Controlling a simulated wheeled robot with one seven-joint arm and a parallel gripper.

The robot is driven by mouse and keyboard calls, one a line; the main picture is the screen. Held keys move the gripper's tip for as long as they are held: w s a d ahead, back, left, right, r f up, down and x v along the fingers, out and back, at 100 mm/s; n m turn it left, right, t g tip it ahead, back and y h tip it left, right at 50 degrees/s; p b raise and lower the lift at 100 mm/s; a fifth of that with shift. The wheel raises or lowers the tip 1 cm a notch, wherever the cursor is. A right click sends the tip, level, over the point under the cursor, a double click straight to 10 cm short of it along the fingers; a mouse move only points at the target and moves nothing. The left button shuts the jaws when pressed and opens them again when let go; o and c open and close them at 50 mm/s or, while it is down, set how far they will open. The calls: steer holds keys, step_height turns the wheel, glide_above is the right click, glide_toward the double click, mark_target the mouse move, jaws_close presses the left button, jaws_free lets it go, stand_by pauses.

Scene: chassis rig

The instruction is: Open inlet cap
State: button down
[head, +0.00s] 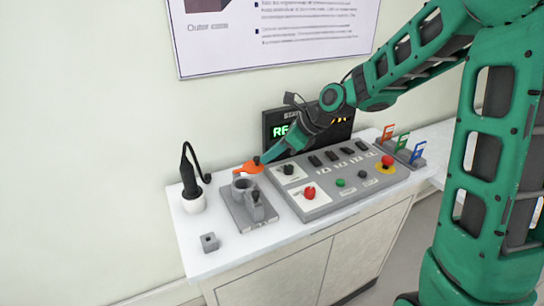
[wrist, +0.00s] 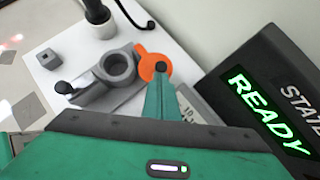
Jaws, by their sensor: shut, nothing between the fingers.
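The orange inlet cap (head: 249,167) is a flat disc with a tab. It lies beside the grey ring-shaped inlet (head: 242,186), on its far side, and the ring's round opening shows uncovered. The wrist view shows the orange cap (wrist: 148,58) just right of the grey inlet ring (wrist: 117,68). My gripper (head: 259,160) is shut and empty, with its tip at the right part of the cap. In the wrist view the tip of my gripper (wrist: 161,68) overlaps the cap; I cannot tell whether it touches. The cap's hinge is not clear.
The inlet stands on a grey base plate (head: 236,215). A control panel (head: 325,197) with knobs and buttons is to the right, a READY display (head: 275,122) behind it. A white cup with a black tool (head: 193,203) stands left, a small grey block (head: 209,242) in front.

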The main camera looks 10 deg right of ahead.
steer(key=w+n+g, duration=0.1)
steer(key=w, duration=0.1)
steer(key=w+n+g+y, duration=0.1)
steer(key=w+n, duration=0.1)
steer(key=shift+a, duration=0.2)
stand_by(0.3)
steer(key=shift+s, duration=0.2)
steer(key=shift+s, duration=0.6)
